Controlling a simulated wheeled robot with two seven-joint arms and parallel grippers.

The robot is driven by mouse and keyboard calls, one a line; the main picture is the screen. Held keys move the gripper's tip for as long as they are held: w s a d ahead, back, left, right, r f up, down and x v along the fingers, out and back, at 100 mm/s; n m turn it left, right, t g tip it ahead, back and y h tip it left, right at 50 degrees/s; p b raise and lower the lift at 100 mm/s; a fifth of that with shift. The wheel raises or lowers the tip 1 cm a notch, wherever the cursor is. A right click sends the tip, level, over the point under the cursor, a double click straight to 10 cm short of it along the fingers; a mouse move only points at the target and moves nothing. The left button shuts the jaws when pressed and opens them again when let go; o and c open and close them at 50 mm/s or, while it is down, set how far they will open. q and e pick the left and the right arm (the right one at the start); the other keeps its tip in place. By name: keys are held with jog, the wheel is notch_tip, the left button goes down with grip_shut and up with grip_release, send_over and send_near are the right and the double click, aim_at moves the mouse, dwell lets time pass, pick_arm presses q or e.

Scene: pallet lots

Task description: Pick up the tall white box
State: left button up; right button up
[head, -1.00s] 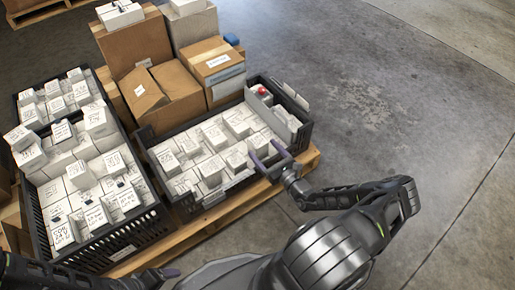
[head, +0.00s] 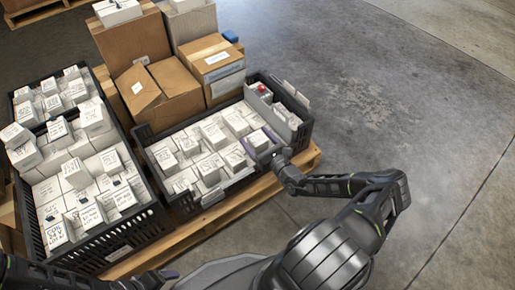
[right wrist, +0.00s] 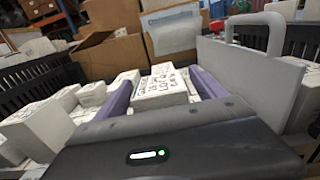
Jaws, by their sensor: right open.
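A white box with handwriting on top (head: 258,139) stands in the right black crate (head: 150,150), near its front right. In the right wrist view this box (right wrist: 163,86) rises above the white boxes to its left. My right gripper (head: 262,146) is open, with its purple fingers on either side of that box. In the right wrist view a gap shows by the right finger; contact on the left is unclear. The box's lower part is hidden. My left gripper (head: 163,275) shows only partly at the bottom edge, away from the crates; its jaws are unclear.
A grey divider panel (right wrist: 250,75) stands close to the right of my right gripper. Several white boxes fill the left crate (head: 118,250). Brown cartons (head: 172,88) stand behind the right crate on the wooden pallet (head: 225,207). The floor to the right is clear.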

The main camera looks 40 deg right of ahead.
jog(key=shift+w, duration=0.95)
grip_shut()
dwell(0.6)
